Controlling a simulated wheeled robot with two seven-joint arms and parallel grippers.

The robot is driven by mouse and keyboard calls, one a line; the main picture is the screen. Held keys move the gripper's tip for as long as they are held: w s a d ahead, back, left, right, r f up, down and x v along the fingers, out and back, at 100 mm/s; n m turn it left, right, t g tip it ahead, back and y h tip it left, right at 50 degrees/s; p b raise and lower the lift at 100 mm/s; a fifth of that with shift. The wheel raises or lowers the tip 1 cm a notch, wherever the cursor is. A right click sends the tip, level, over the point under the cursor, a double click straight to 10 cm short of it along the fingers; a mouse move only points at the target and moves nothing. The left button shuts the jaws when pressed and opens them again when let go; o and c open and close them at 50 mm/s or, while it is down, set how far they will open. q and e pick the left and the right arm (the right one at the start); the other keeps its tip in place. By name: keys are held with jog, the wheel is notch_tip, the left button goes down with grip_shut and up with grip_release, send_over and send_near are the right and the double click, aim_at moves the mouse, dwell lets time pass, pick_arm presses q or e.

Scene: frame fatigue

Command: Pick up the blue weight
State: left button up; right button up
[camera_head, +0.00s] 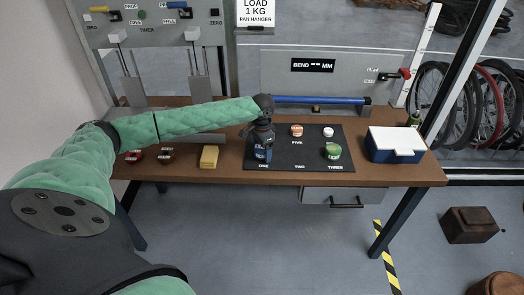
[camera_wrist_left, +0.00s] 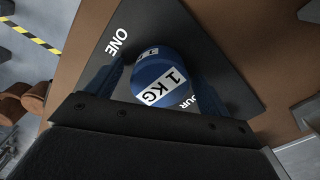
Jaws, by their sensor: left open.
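The blue weight (camera_head: 262,154) stands on the black mat (camera_head: 292,157) by the label ONE in the head view. In the left wrist view the blue weight (camera_wrist_left: 164,84) shows its white 1 KG band. My left gripper (camera_head: 263,150) points down over the blue weight. Its jaws are open, with one finger on each side of the weight in the left wrist view. Whether the fingers touch the weight cannot be told. My right gripper is not in view.
An orange-and-white weight (camera_head: 297,130), a small white one (camera_head: 328,132) and a green one (camera_head: 332,151) stand on the mat. A yellow block (camera_head: 209,157) and dark red weights (camera_head: 134,156) lie to the left. A blue-and-white box (camera_head: 396,143) stands to the right.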

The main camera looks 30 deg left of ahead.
pick_arm(q)
jog(key=shift+c, duration=0.4)
jog(key=c, duration=1.4)
grip_shut()
jog(key=shift+r, duration=0.2)
